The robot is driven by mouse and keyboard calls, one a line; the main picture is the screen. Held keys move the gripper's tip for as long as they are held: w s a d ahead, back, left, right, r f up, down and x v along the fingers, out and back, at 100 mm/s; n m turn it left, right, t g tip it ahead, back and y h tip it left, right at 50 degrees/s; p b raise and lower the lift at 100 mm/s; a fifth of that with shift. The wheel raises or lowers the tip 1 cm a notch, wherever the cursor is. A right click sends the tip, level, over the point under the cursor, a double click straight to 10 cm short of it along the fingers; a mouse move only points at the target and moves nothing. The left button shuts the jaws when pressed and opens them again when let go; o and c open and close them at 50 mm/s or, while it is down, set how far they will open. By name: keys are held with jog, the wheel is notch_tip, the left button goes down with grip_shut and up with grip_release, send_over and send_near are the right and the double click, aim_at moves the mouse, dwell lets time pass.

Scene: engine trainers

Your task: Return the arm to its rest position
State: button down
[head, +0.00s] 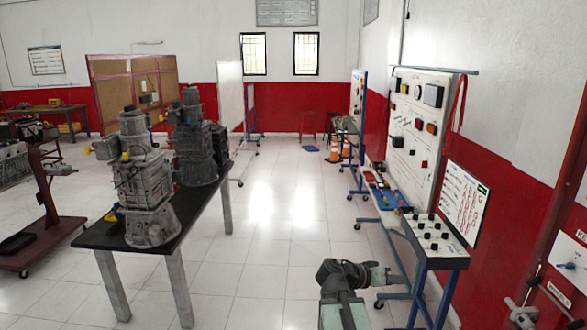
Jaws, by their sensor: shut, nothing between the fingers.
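My arm rises from the bottom of the head view, right of centre, with a pale green link and a dark joint. My gripper (384,275) is at its end, pointing to the right. It is small in the picture and is shut with nothing in it. It appears in front of the blue-grey legs of the wheeled training stand (437,262); I cannot tell the exact gap between them.
A black-topped table (95,236) with two grey engine units (147,190) stands at left. A maroon engine stand (50,228) is at far left. Orange cones (346,149) stand far back. The tiled floor (262,240) in the middle is clear.

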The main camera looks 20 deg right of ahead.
jog(key=w+a+f+n+t+y, duration=0.1)
jog(key=w+a+f+y, duration=0.15)
jog(key=a, duration=0.45)
jog(key=w+a+f+n+t+y, duration=0.1)
jog(key=w+a+f+n, duration=0.1)
jog(key=w+a+f, duration=0.3)
jog(key=a+f+n+y, duration=0.2)
jog(key=a+f+y, duration=0.1)
jog(key=a, duration=0.7)
jog(key=s+a+f+n+y, duration=0.1)
jog(key=a+f+n+y, duration=0.1)
jog(key=a, duration=0.7)
jog(key=s+a+f+n+y+b, duration=0.1)
jog(key=a+f+n+y, duration=0.2)
jog(key=a, duration=0.7)
jog(key=shift+a+f+g+y, duration=0.3)
jog(key=shift+a+g+y, duration=0.1)
jog(key=shift+y, duration=0.65)
jog(key=shift+d, duration=0.2)
